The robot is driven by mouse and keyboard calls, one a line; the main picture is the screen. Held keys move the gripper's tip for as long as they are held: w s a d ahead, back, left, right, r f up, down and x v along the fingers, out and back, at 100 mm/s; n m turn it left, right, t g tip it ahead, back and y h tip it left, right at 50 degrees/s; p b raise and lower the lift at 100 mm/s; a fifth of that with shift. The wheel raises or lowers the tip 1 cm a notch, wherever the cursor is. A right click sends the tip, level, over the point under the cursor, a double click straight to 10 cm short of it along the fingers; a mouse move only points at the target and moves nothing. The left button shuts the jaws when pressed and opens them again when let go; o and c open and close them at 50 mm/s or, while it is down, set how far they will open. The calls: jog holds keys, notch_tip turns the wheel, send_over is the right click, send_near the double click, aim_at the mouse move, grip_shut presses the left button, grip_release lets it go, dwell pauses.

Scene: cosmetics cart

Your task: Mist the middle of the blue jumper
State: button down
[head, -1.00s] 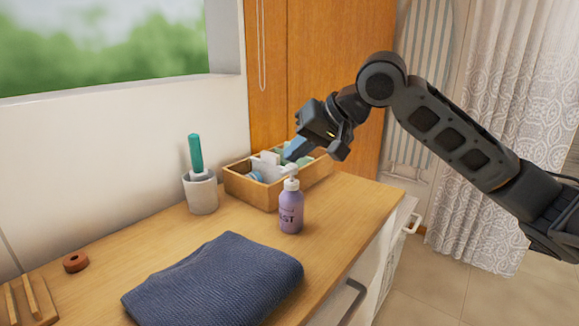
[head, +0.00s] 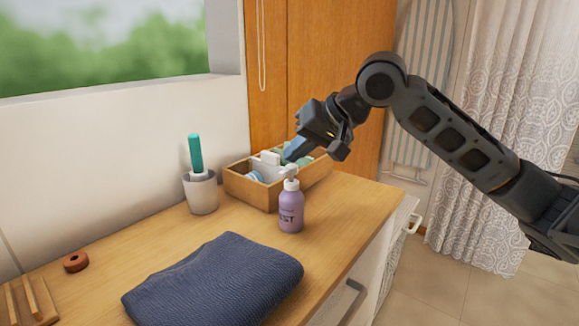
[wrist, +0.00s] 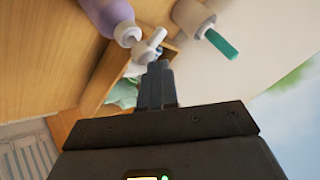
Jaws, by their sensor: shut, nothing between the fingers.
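The blue jumper (head: 218,282) lies folded on the wooden top at the front. A purple spray bottle (head: 291,211) with a white spray head stands upright behind the jumper's right corner. It also shows in the wrist view (wrist: 112,18), at the top left, with its white head (wrist: 148,45) just beyond my fingertips. My gripper (head: 289,156) is shut and empty, level with or slightly above the bottle's head and behind it, over the wooden box. In the wrist view my closed fingers (wrist: 157,75) point towards the spray head; I cannot tell whether they touch it.
A wooden box (head: 262,194) with several items stands behind the bottle. A white pot (head: 201,193) with a green-handled tool stands left of it. A brown ring (head: 76,262) and a wooden rack (head: 28,301) lie at the left. The wooden top (head: 150,243) between them is clear.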

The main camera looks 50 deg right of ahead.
aim_at(296, 166)
jog(key=shift+f, duration=0.1)
jog(key=shift+f, duration=0.5)
dwell(0.6)
jog(key=shift+r+p, duration=0.4)
jog(key=shift+r, duration=0.2)
notch_tip(296, 166, up, 6)
jog(key=p, duration=0.5)
dwell(2.6)
